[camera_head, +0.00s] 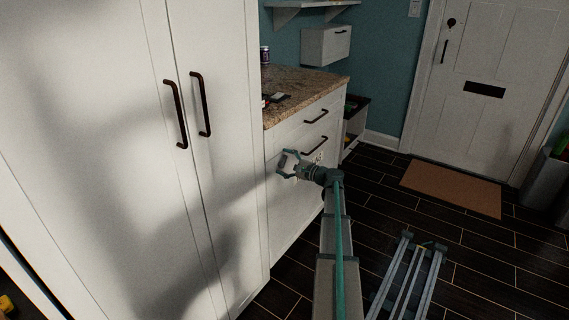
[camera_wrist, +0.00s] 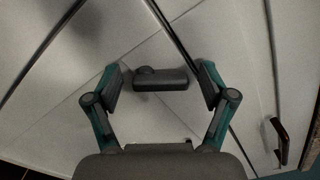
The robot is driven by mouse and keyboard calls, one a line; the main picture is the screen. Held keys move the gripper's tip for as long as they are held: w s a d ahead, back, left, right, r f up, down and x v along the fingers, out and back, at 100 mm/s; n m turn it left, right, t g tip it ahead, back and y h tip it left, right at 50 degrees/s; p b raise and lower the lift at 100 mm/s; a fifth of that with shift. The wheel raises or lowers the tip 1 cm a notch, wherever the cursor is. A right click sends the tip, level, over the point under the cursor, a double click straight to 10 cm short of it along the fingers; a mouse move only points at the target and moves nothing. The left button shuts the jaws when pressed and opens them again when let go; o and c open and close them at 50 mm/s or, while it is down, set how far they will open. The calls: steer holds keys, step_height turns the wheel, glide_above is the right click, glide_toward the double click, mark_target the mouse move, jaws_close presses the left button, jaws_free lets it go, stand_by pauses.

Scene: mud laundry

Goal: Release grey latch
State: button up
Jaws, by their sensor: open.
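A dark grey latch (camera_wrist: 172,80), a short bar with a round knob at its left end, sits on a pale cabinet front in the wrist view. My gripper (camera_wrist: 161,82) is open, with one finger on each side of the latch and a visible gap to both. I cannot tell how far the fingertips are from the surface. In the head view my gripper (camera_head: 287,163) is in front of the white drawer cabinet (camera_head: 284,205), close to the tall cupboard's edge. I cannot make out the latch there.
The tall white cupboard (camera_head: 90,150) with two dark handles stands at left. Dark drawer handles (camera_head: 315,146) stick out right of my gripper. Small items lie on the granite counter (camera_head: 310,84). A brown mat (camera_head: 451,188) lies before the white door; dark floor around it is open.

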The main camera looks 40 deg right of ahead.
steer(key=c, duration=1.2)
steer(key=shift+o, duration=0.2)
steer(key=shift+f+n+b, duration=0.1)
steer(key=shift+n+b, duration=0.2)
steer(key=shift+b, duration=0.25)
steer(key=n+b, duration=0.1)
steer(key=b, duration=0.1)
steer(key=n+b, duration=0.2)
steer(key=shift+s+a+f, duration=0.1)
steer(key=shift+a, duration=0.15)
steer(key=n+b, duration=0.2)
steer(key=shift+a+n+b, duration=0.2)
steer(key=shift+n+b, duration=0.2)
steer(key=shift+r, duration=0.2)
steer(key=o, duration=1.2)
steer(key=shift+c, duration=0.2)
steer(key=shift+s, duration=0.1)
